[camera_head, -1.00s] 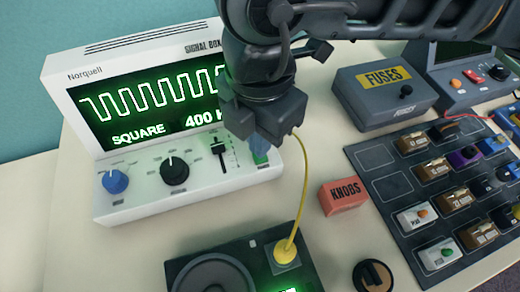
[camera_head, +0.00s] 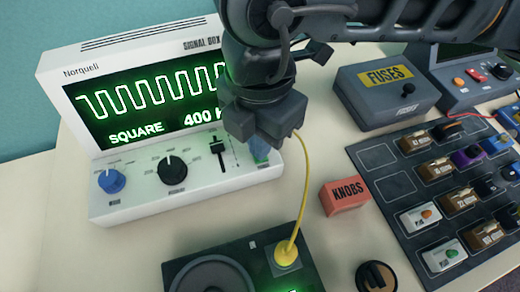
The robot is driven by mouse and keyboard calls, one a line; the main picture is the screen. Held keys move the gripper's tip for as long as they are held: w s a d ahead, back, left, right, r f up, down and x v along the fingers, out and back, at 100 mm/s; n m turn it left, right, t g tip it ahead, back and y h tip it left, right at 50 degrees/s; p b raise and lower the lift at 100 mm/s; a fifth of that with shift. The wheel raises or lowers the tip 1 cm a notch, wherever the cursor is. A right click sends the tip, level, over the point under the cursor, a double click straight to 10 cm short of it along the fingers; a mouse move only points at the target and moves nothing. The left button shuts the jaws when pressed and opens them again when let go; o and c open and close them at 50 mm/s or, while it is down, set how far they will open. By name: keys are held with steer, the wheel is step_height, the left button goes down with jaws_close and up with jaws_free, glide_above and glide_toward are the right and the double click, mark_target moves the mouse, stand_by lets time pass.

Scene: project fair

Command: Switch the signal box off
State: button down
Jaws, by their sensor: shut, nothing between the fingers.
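The signal box (camera_head: 130,208) is a white instrument at the left. Its lit screen (camera_head: 150,100) shows a green square wave, "SQUARE" and "400 H", the rest hidden by my arm. Its front panel carries a blue knob (camera_head: 111,181), a black knob (camera_head: 172,170) and a black slider (camera_head: 218,150). A green-lit switch (camera_head: 260,151) at the panel's right end is partly hidden by my gripper. My gripper (camera_head: 262,138) is shut and empty, pointing down at that switch. I cannot tell whether it touches the switch.
A dark speaker unit (camera_head: 185,280) with a yellow plug and cable (camera_head: 286,252) stands in front. A red KNOBS block (camera_head: 345,196), a FUSES box (camera_head: 385,95), a loose black knob (camera_head: 376,276) and a dark tray of modules (camera_head: 385,185) lie to the right.

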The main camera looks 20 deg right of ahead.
steer(key=shift+f+b, duration=0.35)
steer(key=shift+f, duration=0.05)
stand_by(0.4)
step_height(320, 180, up, 10)
steer(key=p, duration=0.5)
stand_by(0.6)
steer(key=shift+a, duration=0.1)
stand_by(0.4)
